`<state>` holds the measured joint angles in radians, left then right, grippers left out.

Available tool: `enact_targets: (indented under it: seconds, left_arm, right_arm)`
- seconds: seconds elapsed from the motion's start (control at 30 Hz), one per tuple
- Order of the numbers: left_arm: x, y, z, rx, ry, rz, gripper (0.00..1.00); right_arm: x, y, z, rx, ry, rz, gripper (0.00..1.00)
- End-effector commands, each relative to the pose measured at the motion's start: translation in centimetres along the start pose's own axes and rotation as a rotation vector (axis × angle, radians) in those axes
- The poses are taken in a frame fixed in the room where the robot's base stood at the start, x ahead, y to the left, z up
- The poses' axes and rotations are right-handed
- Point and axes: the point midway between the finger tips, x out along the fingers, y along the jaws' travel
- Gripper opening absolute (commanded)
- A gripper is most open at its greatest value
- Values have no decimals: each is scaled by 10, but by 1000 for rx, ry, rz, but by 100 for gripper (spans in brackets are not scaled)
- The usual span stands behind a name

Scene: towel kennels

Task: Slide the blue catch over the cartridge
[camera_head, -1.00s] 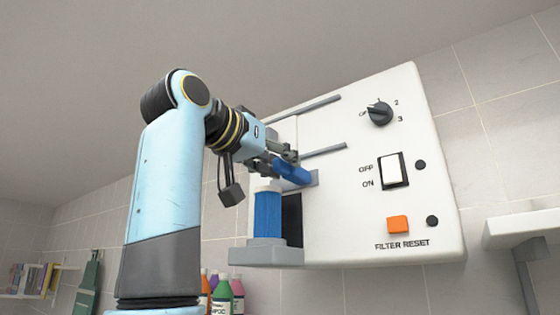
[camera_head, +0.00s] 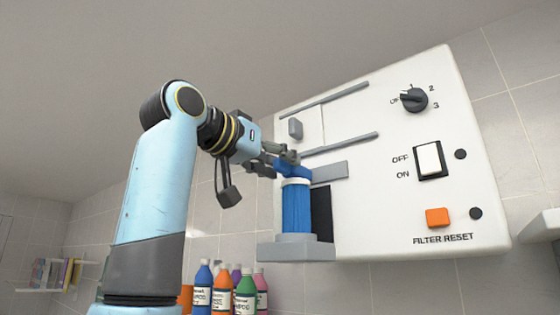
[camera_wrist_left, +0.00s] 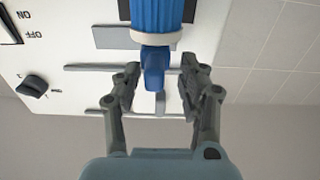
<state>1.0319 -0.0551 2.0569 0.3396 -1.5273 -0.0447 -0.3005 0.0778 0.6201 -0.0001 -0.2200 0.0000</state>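The blue catch (camera_head: 294,171) now sits directly above the white-capped top of the blue cartridge (camera_head: 297,208), which stands upright on a grey ledge (camera_head: 296,248). In the left wrist view the catch (camera_wrist_left: 154,72) lies against the cartridge's white rim, with the cartridge (camera_wrist_left: 157,16) beyond it. My left gripper (camera_head: 277,160) is at the catch. In the wrist view its two fingers (camera_wrist_left: 158,88) stand apart on either side of the catch, with gaps showing. My right gripper is in no view.
The white panel (camera_head: 400,205) carries a grey plate (camera_head: 330,171), two grey rails, a dial (camera_head: 414,100), a rocker switch (camera_head: 429,159) and an orange button (camera_head: 437,217). Several bottles (camera_head: 222,291) stand below. A white shelf (camera_head: 545,226) is at the right.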

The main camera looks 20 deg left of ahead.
Motion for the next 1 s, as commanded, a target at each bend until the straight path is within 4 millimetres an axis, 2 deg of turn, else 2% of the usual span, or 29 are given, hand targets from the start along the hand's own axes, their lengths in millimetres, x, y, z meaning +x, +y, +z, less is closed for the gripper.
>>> enact_targets:
  seconds: [0.33, 0.47, 0.57, 0.8, 1.0]
  left_arm:
    - [0, 0, 1, 0, -3, 1, 40]
    - [-8, 0, 1, 1, -2, 0, 40]
    - [-24, 0, 0, 3, -1, -1, 40]
    - [-78, -1, 0, 6, 1, -5, 40]
    - [-110, -1, 0, 3, -1, -3, 40]
  right_arm:
    - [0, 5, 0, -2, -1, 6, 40]
    - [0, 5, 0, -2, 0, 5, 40]
    - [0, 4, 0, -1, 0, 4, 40]
    - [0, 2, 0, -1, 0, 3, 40]
    - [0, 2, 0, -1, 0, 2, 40]
